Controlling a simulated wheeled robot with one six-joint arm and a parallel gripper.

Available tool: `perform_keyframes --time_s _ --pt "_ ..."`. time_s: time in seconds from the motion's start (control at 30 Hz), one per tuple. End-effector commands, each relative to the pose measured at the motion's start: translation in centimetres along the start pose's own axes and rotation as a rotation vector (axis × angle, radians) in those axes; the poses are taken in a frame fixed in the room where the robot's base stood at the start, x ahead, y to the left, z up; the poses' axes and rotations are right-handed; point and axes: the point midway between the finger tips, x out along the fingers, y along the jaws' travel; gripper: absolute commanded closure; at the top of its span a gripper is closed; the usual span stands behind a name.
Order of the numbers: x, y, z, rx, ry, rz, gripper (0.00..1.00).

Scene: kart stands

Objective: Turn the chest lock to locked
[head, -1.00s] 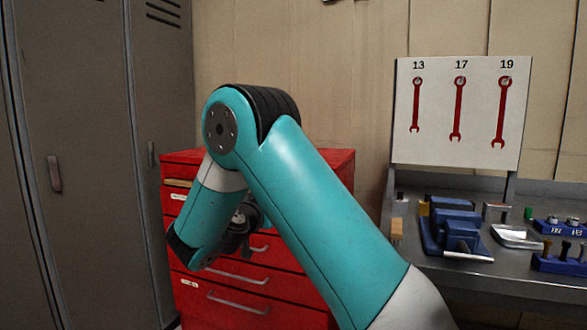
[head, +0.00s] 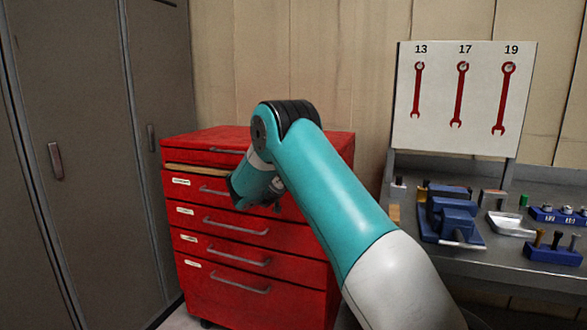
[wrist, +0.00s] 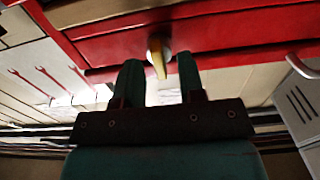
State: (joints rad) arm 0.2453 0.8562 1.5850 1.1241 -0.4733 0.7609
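The red tool chest (head: 225,283) stands against the wall in the head view. Its lock shows in the wrist view as a brass turn piece (wrist: 158,55) on a round base on the red front. The narrow end of the turn piece points down in that picture. In the head view the lock is hidden behind my arm. My gripper (wrist: 158,68) is open, with one dark finger on each side of the turn piece's narrow end. I see gaps on both sides and no contact. How deep the fingers reach cannot be told.
A grey locker (head: 75,160) stands left of the chest. A workbench (head: 430,258) with a blue vise (head: 450,215) and a wrench board (head: 440,140) is at the right.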

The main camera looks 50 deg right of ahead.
Motion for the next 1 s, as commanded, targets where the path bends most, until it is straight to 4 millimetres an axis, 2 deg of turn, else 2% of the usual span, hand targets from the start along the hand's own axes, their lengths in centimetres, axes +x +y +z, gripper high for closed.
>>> perform_keyframes --time_s 0.1,0.37,0.5,0.53,1.0 --pt "0.57 0.06 -0.07 0.000 0.001 0.001 0.64" --pt "0.61 0.03 -0.01 -0.001 0.001 0.000 0.64" --pt "0.59 0.03 -0.02 0.000 0.000 0.000 0.96" --pt "0.59 0.03 -0.02 0.000 0.000 0.001 1.00" --pt "0.58 0.02 0.01 -0.073 0.000 0.002 1.00"
